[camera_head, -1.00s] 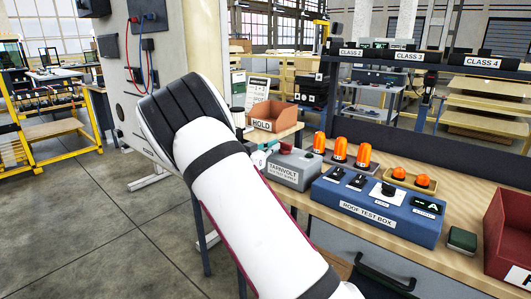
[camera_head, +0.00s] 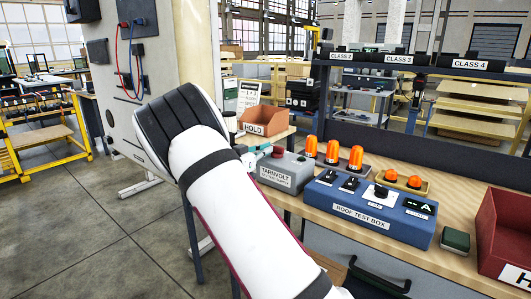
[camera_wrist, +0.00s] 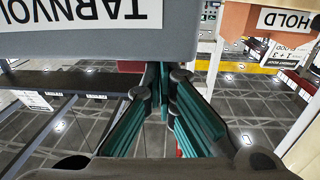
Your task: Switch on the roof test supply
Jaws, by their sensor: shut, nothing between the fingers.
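The grey TARNVOLT supply box (camera_head: 287,172) stands on the bench, left of the blue roof test box (camera_head: 372,210). A red knob or button (camera_head: 278,151) shows on top of the supply box. The roof test box carries black switches, a round dial and a small display (camera_head: 418,207). My gripper (camera_head: 256,154) is at the left end of the supply box, partly hidden by my white arm. In the wrist view my gripper (camera_wrist: 166,76) has its teal fingers together and empty, close by the supply box (camera_wrist: 100,38), which appears upside down. I cannot tell whether they touch.
An orange-brown HOLD bin (camera_head: 264,121) stands behind the gripper and shows at the wrist view's upper right (camera_wrist: 266,22). Orange beacons (camera_head: 333,152) stand behind the roof test box. A dark red bin (camera_head: 503,235) and a small green-topped block (camera_head: 455,241) are at right.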

